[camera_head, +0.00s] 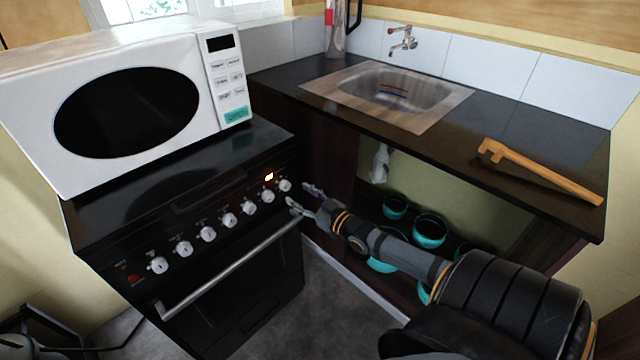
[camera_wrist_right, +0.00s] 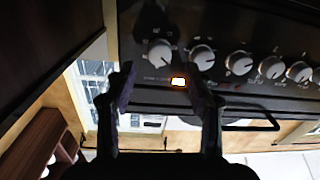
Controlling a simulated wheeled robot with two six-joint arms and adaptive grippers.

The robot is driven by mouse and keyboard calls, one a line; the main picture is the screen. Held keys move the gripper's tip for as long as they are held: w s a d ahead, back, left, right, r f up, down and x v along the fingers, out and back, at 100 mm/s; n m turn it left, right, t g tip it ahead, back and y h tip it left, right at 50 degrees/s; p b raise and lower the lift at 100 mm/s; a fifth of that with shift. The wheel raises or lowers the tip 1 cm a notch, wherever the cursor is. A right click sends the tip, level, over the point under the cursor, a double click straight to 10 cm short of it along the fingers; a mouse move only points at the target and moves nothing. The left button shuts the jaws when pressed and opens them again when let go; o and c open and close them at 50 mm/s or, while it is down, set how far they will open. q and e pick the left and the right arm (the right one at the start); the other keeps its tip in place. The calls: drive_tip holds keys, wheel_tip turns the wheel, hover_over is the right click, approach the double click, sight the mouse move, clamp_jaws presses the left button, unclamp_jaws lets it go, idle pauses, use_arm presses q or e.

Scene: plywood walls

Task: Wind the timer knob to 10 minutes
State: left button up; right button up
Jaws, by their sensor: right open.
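The black stove (camera_head: 235,290) has a row of white knobs along its front panel. The rightmost knob (camera_head: 284,184) sits beside a small lit display (camera_head: 269,177); labels are too small to read, so I cannot tell which knob is the timer. My right gripper (camera_head: 299,196) is open and empty, just in front of the right end of the panel. In the right wrist view its fingers (camera_wrist_right: 161,76) are spread, with the end knob (camera_wrist_right: 160,53) beyond the gap between them, apparently untouched.
A white microwave (camera_head: 130,95) stands on the stove. The oven handle (camera_head: 230,268) runs below the knobs. To the right are a dark counter (camera_head: 500,125) with a sink (camera_head: 400,85) and an orange-handled tool (camera_head: 545,170). Teal pots (camera_head: 430,230) stand on the shelf beneath.

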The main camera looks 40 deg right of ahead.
sight(288, 187)
drive_tip(key=s, duration=0.7)
drive_tip(key=shift+s+d, duration=0.15)
drive_tip(key=shift+d, duration=0.3)
drive_tip(key=shift+n, duration=0.9)
drive_tip(key=w, duration=0.3)
drive_tip(key=w+p, duration=0.1)
drive_tip(key=w, duration=0.2)
drive_tip(key=w+a, duration=0.1)
drive_tip(key=w, duration=0.2)
drive_tip(key=shift+w+f+p, duration=0.2)
drive_tip(key=shift+f+p, duration=0.2)
drive_tip(key=shift+w+a+r, duration=0.1)
drive_tip(key=shift+w+r, duration=0.2)
drive_tip(key=shift+w, duration=0.3)
drive_tip(key=shift+w+a, duration=0.1)
drive_tip(key=shift+w, duration=0.65)
